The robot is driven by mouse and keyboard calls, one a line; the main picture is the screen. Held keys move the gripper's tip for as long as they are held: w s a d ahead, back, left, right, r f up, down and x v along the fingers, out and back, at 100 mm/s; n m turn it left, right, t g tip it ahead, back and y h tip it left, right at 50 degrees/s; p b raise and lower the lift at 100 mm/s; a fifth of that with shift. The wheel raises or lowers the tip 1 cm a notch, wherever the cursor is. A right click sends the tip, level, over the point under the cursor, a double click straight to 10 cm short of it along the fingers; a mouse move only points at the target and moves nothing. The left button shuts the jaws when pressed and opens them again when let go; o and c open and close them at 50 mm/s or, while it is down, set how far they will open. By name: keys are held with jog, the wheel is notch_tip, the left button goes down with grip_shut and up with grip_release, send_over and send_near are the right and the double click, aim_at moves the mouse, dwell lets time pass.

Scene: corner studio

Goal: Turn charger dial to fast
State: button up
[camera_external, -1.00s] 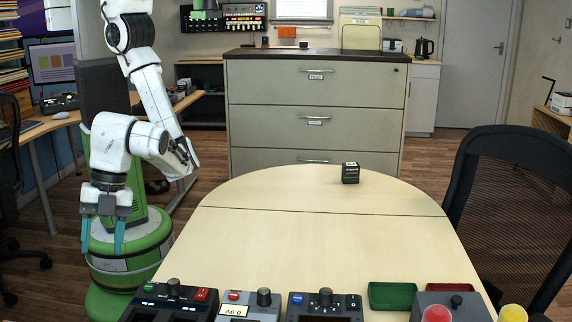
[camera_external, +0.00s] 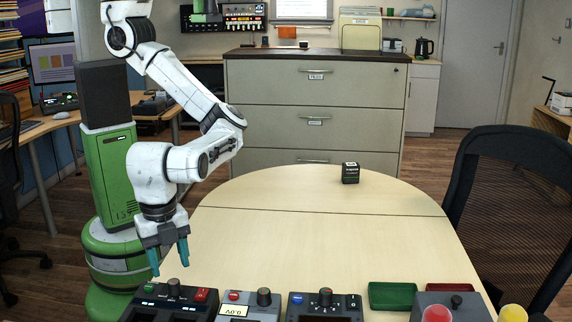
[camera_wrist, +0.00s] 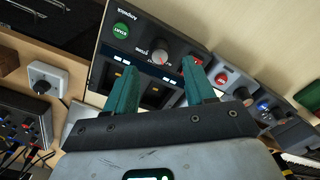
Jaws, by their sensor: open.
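A dark box (camera_external: 150,311) with two bays, a green button, a dial and a red switch stands at the table's front left edge; it looks like the charger. Its dial (camera_external: 174,287) is a grey knob with a dark base. In the wrist view the dial (camera_wrist: 162,52) shows beyond and between my fingertips, beside the green button (camera_wrist: 121,30). The dial's setting marks are too small to read. My gripper (camera_external: 169,266) points down with its teal fingers apart, above the box's rear edge. It also shows in the wrist view (camera_wrist: 160,68), empty, apparently clear of the dial.
A grey device (camera_external: 248,310) with a display and a dark device (camera_external: 327,307) with a knob stand to the right along the front edge. Green (camera_external: 392,296) and red trays lie further right. A small black block (camera_external: 350,173) sits at the back. Mid-table is clear.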

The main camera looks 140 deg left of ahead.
aim_at(173, 281)
jog(key=shift+f, duration=2.6)
jog(key=shift+c, duration=0.3)
grip_shut()
jog(key=shift+r+m+p, duration=0.1)
jog(key=shift+m+p, duration=0.2)
jog(key=shift+m, duration=0.1)
jog(key=m+p, duration=0.2)
jog(key=m, duration=0.1)
jog(key=shift+m, duration=0.4)
jog(key=m+p, duration=0.2)
jog(key=m, duration=0.3)
jog(key=shift+m, duration=0.3)
